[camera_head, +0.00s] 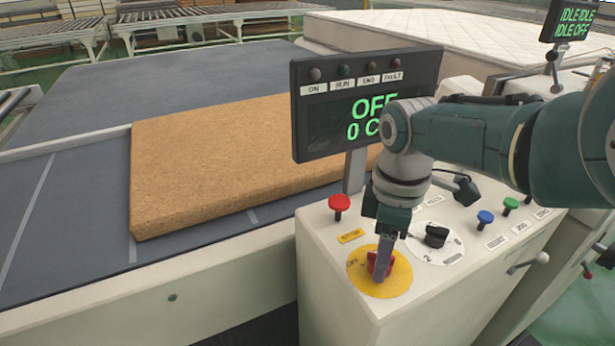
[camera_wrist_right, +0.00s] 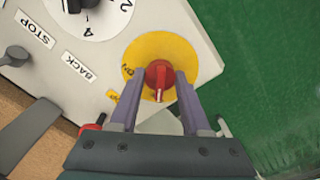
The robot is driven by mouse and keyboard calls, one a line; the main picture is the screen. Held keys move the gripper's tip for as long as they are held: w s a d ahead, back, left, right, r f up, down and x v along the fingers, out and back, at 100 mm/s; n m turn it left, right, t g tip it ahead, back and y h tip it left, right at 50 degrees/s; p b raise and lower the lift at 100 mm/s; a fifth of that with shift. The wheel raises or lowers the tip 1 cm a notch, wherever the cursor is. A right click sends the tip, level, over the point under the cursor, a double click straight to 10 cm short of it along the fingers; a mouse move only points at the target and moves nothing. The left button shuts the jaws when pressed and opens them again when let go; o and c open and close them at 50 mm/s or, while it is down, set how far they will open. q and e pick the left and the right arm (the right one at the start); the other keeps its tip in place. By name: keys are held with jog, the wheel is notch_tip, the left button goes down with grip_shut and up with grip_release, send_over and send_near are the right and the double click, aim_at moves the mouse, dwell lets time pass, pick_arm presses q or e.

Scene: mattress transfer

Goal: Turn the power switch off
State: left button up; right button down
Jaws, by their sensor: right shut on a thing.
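The red power switch (camera_head: 378,263) sits on a round yellow plate (camera_head: 398,281) at the front of the white control panel. My right gripper (camera_head: 382,262) comes down onto it and is shut on its red knob. In the right wrist view the red switch (camera_wrist_right: 159,78) lies between the two fingertips of the gripper (camera_wrist_right: 156,88), with the yellow plate (camera_wrist_right: 140,52) around it. The display (camera_head: 340,110) above the panel reads OFF and a 0 below, partly hidden by my right arm. My left gripper is not in view.
A red push button (camera_head: 339,203), a black selector knob (camera_head: 436,237), a blue button (camera_head: 485,217) and a green button (camera_head: 510,204) stand on the panel nearby. A brown mattress slab (camera_head: 210,160) lies on the dark conveyor (camera_head: 70,225) behind. A second display (camera_head: 570,20) reads IDLE.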

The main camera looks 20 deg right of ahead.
dwell(0.4)
jog(key=shift+c, duration=1.8)
grip_release()
notch_tip(320, 180, up, 9)
jog(key=p, duration=0.6)
jog(key=shift+r, duration=0.5)
jog(key=shift+f, duration=0.1)
